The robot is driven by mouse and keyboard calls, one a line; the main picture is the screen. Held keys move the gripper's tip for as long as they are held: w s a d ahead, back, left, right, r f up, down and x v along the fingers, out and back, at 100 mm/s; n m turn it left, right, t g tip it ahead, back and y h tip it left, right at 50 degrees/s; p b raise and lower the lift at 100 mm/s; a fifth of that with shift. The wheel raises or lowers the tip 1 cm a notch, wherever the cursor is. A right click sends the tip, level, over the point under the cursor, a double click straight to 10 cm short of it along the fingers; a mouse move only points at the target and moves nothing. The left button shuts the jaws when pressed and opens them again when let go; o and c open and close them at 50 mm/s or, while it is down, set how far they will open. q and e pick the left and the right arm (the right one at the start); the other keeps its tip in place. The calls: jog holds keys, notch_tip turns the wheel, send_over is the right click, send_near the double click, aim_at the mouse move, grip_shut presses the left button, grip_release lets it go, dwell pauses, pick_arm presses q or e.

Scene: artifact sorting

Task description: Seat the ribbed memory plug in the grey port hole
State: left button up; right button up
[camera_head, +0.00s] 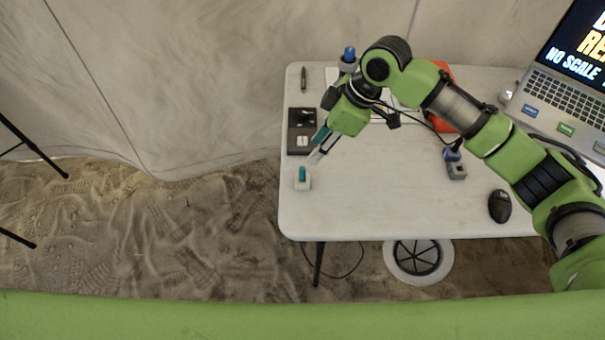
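My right gripper (318,147) is above the left part of the table, its fingers pointing down and left. A teal part and a pale part show at its fingers; I cannot tell whether they are finger pads or a held piece. Just below it, a small white block (303,185) has a teal piece (302,173) standing upright in it. A grey block (457,172) stands right of centre, with a blue piece (452,154) at its back edge. I cannot make out ribs or which piece is the memory plug. My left gripper is out of view.
A black cassette-like box (298,117) and a dark pen-like item (303,78) lie at left. A blue-topped item (348,54) stands at the back. A black mouse (500,206) and a laptop (562,95) are at right. The table's front middle (390,215) is clear.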

aim_at(303, 168)
jog(key=x, duration=0.5)
jog(key=shift+f, duration=0.15)
jog(key=p+x, duration=0.1)
jog(key=x, duration=0.3)
jog(key=shift+s+f, duration=0.15)
jog(key=shift+f, duration=0.3)
jog(key=shift+a+f, duration=0.15)
jog(key=shift+f, duration=0.2)
grip_shut()
